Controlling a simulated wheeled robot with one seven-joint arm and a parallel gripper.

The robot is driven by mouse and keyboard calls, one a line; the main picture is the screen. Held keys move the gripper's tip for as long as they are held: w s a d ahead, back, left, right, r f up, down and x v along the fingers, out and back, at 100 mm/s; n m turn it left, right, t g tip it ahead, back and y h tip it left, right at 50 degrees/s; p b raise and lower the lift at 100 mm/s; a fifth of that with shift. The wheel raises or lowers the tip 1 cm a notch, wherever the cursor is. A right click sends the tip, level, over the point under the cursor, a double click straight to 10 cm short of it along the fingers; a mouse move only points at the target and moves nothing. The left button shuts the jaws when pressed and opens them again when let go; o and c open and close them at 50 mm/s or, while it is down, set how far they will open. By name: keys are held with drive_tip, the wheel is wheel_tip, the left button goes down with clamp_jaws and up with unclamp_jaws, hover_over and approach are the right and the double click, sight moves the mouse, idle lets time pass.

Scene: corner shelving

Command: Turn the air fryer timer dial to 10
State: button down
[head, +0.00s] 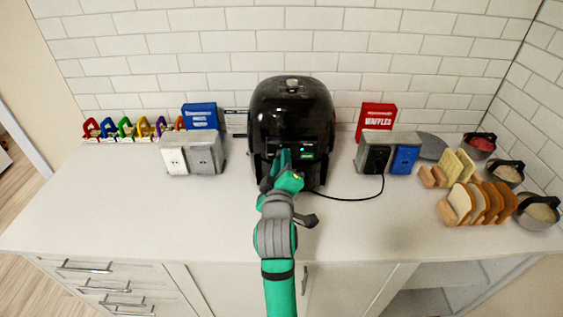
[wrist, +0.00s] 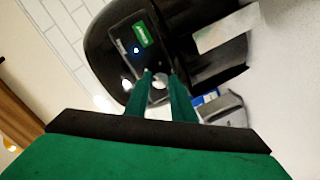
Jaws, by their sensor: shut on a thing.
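The black, rounded air fryer (head: 290,100) stands against the back wall in the head view and fills the upper middle of the wrist view (wrist: 104,48). Its control panel (head: 307,148) faces me, with a small green-lit display. In the wrist view the pale round timer dial (wrist: 159,83) sits between the two green fingers of my gripper (wrist: 161,78). My gripper (head: 283,157) is shut on the dial at the front of the fryer. In the head view my gripper hides the dial. I cannot read its setting.
Bread slices (head: 460,203) and bowls (head: 541,210) are at the right. A black cord (head: 345,199) crosses the counter, clear at front left.

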drive_tip(key=shift+a+n, duration=0.15)
drive_tip(key=shift+n, duration=0.65)
drive_tip(key=c, duration=1.5)
unclamp_jaws()
